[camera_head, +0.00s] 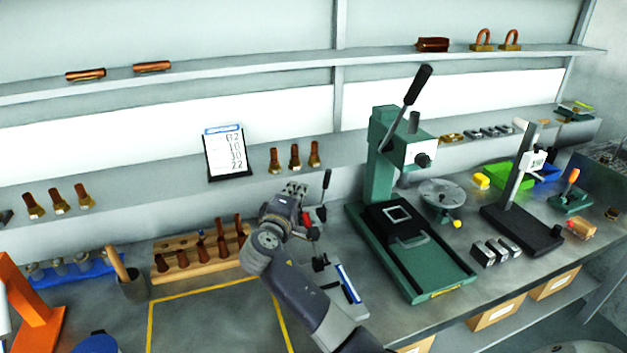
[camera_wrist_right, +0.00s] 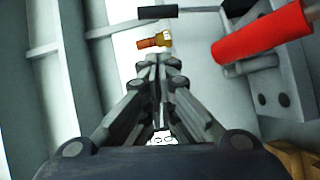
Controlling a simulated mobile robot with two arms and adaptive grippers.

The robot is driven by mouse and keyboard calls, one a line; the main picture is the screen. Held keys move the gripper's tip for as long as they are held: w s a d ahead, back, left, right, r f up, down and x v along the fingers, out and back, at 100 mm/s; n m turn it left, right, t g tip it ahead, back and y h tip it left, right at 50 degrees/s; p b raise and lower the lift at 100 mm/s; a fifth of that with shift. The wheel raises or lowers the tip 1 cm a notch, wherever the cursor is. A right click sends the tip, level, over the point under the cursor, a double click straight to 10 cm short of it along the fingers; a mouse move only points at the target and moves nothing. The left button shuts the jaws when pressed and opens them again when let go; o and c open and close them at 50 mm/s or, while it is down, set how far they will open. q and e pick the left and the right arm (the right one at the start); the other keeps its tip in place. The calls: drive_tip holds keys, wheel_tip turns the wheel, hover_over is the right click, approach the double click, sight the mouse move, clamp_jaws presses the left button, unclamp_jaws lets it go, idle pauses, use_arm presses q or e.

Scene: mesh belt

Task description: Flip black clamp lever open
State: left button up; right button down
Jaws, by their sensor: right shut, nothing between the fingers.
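In the head view a black clamp lever (camera_head: 326,182) stands up at the back of a small fixture beside the wooden rack. In the right wrist view the black lever (camera_wrist_right: 171,11) lies across the top, beyond the fingertips and apart from them. A red handle (camera_head: 306,219) is close beside my right gripper (camera_head: 297,192). The red handle (camera_wrist_right: 262,35) also shows large at upper right in the wrist view. My right gripper (camera_wrist_right: 160,62) is shut and empty, and its wrist hides part of the fixture. My left gripper is not in view.
A green press (camera_head: 383,165) stands to the right of the fixture. A wooden rack (camera_head: 180,272) with copper-coloured parts is to the left. A yellow-outlined area (camera_head: 215,320) at the front is bare. A grey plate with a blue strip (camera_head: 349,283) lies near the forearm.

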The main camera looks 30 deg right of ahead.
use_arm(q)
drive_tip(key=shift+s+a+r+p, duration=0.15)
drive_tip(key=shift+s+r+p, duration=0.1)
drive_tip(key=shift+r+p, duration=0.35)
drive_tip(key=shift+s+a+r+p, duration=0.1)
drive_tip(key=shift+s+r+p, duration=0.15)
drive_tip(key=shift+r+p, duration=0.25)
use_arm(e)
drive_tip(key=w+d+f, duration=0.1)
drive_tip(key=w+d, duration=0.1)
drive_tip(key=d, duration=0.4)
drive_tip(key=shift+d, duration=0.15)
drive_tip(key=shift+w, duration=0.15)
